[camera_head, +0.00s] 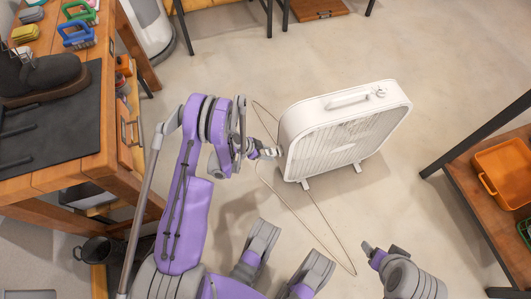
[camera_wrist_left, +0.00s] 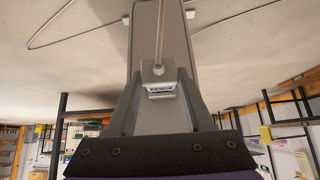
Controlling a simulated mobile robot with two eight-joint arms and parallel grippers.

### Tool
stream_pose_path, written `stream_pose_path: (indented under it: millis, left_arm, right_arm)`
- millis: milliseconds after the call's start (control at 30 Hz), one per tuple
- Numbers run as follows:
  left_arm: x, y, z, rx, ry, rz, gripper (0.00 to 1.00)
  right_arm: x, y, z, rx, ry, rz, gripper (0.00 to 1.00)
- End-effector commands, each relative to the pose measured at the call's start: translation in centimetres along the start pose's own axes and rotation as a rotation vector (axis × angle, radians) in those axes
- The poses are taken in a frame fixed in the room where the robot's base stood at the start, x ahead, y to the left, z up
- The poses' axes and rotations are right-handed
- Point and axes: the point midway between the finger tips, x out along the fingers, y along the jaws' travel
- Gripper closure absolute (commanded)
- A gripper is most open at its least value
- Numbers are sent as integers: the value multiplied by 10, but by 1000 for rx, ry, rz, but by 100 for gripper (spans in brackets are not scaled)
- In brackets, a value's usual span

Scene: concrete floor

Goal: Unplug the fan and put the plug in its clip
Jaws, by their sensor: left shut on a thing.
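The white box fan (camera_head: 345,132) stands upright on the concrete floor, its grille facing me. My left gripper (camera_head: 275,153) is at the fan's left side. In the left wrist view, the fan's grey side panel (camera_wrist_left: 147,35) lies beyond the fingers. The left gripper (camera_wrist_left: 159,84) has a finger on each side of a small pale plug (camera_wrist_left: 160,90) and is shut on it. A cord runs up from the plug along the panel. I cannot tell a clip apart from the plug here. My right gripper (camera_head: 378,252) is low in the head view, away from the fan; its jaws are unclear.
The thin cord (camera_head: 325,235) loops over the floor around the fan's left and front. A wooden workbench (camera_head: 85,165) with a boot (camera_head: 40,78) stands at left. A shelf with an orange bin (camera_head: 503,172) stands at right. Open floor lies between.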

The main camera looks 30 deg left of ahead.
Motion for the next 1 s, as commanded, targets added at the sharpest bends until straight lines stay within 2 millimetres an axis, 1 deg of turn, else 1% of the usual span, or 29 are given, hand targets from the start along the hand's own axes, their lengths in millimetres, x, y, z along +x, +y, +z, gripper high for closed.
stream_pose_path:
  millis: [667,700,767,800,867,1000]
  left_arm:
    - [11,0,-13,1,0,1,100]
    - [10,0,-13,0,0,1,41]
    - [10,0,-13,0,0,1,31]
    - [10,0,-13,0,0,1,23]
    - [10,0,-13,0,0,1,14]
    - [10,0,-13,1,0,1,14]
  right_arm:
    - [0,0,0,0,0,0,24]
    - [0,0,0,0,0,0,24]
    - [0,0,0,0,0,0,24]
    - [0,0,0,0,0,0,24]
    - [0,0,0,0,0,0,24]
    - [0,0,0,0,0,0,24]
